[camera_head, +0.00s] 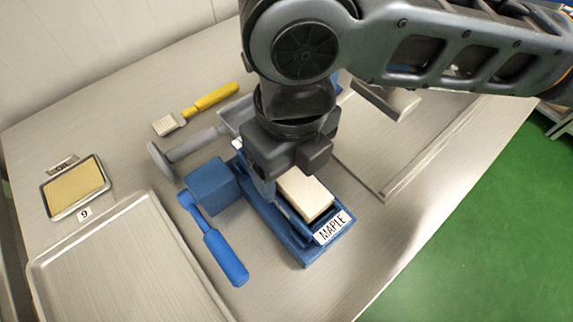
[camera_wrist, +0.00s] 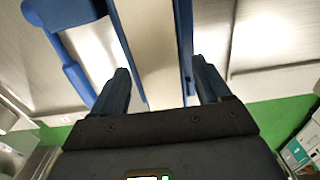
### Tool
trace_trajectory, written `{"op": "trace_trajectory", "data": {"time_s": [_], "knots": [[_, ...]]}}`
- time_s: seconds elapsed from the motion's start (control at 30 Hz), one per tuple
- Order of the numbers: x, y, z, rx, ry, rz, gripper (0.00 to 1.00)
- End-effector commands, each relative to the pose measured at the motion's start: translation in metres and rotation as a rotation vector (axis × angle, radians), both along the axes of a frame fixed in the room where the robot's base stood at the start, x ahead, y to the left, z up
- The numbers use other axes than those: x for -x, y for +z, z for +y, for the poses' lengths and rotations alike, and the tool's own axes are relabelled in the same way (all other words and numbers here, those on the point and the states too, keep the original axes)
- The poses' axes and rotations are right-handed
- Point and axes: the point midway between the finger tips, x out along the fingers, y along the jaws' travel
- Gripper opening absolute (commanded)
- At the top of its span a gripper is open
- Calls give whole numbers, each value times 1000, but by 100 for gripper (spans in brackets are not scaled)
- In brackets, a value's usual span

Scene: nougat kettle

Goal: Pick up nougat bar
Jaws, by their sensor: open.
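The nougat bar (camera_head: 304,195) is a cream block lying in a blue holder (camera_head: 300,248) with a white MAPLE label (camera_head: 332,227) on its front end. In the wrist view the pale bar (camera_wrist: 152,50) runs up the middle between blue rails. My gripper (camera_head: 285,182) is over the holder, close to the bar, and its body hides the bar's far end. In the wrist view my gripper (camera_wrist: 165,82) shows two dark blue fingers apart, one on each side of the bar. I cannot tell whether they touch it.
A blue-handled tool (camera_head: 222,252) lies left of the holder. A grey roller-like tool (camera_head: 185,147) and a yellow-handled brush (camera_head: 195,106) lie behind. A metal tray (camera_head: 45,262) and a tan pad in a small tray (camera_head: 74,187) are left. The table's right front edge drops to green floor.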

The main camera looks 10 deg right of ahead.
Motion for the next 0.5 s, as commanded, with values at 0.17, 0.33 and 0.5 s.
{"op": "trace_trajectory", "data": {"time_s": [0.17, 0.33, 0.5], "knots": [[0, -3, 0, 0, 0, 0, 77], [0, -3, 0, 0, 0, 0, 68], [0, -2, 0, 0, 0, 0, 52]]}}
